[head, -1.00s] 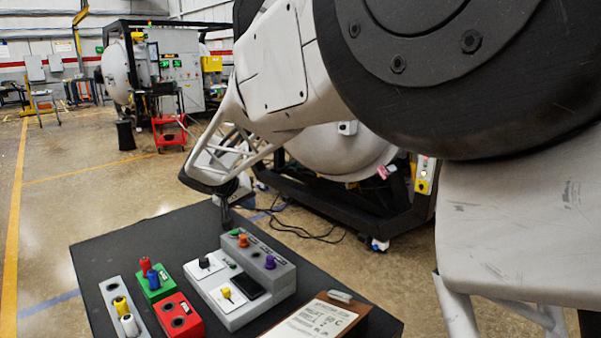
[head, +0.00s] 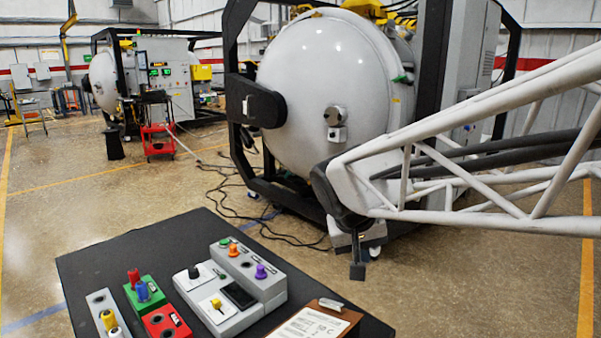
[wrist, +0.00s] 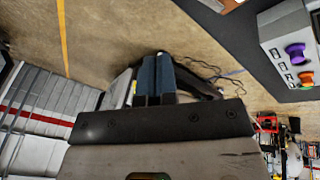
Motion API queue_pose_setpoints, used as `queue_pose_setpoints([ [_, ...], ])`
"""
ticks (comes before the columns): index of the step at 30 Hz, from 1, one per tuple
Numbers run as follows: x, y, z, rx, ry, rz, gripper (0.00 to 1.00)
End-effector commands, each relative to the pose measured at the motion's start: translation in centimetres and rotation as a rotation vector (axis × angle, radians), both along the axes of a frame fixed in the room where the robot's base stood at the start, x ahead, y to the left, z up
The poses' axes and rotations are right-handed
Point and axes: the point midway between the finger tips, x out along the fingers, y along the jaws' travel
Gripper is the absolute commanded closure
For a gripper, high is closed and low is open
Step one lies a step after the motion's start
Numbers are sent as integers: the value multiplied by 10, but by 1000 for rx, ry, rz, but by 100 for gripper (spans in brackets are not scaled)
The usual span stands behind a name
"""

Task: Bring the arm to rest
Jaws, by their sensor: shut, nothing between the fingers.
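My gripper (head: 357,270) hangs at the end of my white lattice arm, to the right of the black table (head: 110,255) and in front of the furnace, apart from both. Its fingers point down and are shut with nothing between them. In the wrist view the two fingers of my gripper (wrist: 155,78) lie side by side over the floor.
The table holds a grey control box (head: 225,310) with coloured knobs, several small blocks with pegs, and a clipboard (head: 310,325). A large white vacuum furnace (head: 320,70) stands behind my arm. Cables (head: 225,195) lie on the floor. A red cart (head: 158,140) stands farther back.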

Motion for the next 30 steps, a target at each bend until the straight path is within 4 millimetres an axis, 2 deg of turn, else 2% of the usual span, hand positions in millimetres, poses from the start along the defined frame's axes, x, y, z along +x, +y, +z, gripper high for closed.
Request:
queue_pose_setpoints([
  [3, -35, -21, -4, 42, 13, -13, 100],
  [9, -92, -46, -15, 114, 28, -26, 100],
  [15, -144, -62, -31, 185, 28, -35, 100],
  [18, -164, -66, -39, 213, 26, -37, 100],
  [24, -186, -69, -47, 245, 20, -37, 100],
  [30, -189, -69, -49, 249, 21, -36, 100],
])
